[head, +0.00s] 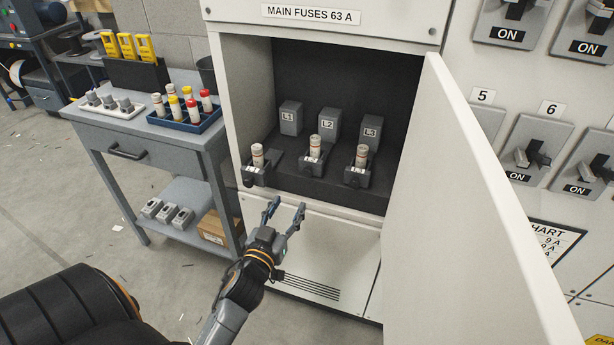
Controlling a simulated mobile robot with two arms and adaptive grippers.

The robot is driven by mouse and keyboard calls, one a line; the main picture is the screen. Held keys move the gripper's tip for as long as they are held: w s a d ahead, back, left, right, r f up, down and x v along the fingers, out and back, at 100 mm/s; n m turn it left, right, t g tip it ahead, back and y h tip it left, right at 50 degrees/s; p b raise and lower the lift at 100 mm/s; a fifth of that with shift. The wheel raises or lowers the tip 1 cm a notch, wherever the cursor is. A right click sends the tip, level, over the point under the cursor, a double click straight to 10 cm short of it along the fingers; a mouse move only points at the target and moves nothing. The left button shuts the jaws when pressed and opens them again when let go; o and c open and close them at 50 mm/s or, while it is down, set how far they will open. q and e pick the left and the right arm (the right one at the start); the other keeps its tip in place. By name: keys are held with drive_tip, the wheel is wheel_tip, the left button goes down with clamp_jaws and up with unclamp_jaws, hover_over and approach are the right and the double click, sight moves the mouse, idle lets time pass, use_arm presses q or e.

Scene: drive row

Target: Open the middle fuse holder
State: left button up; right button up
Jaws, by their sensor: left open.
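The middle fuse holder (316,169) is in the open cabinet, in front of the grey block marked L2 (329,124). Its dark front part is tipped out toward me, and a pale fuse (315,149) stands exposed in it. The left holder (257,176) and the right holder (357,178) look the same, each with a fuse showing. My left gripper (287,204) is open and empty, below and in front of the holders, left of the middle one and apart from it. My right gripper is out of view.
The cabinet door (465,210) stands open at the right, reaching toward me. A grey workbench (150,135) at the left carries a blue tray (212,122) of fuses. Switches (537,150) line the panel beyond the door. The space before the holders is clear.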

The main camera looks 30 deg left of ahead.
sight(306, 174)
use_arm(q)
drive_tip(key=x, duration=1.2)
clamp_jaws()
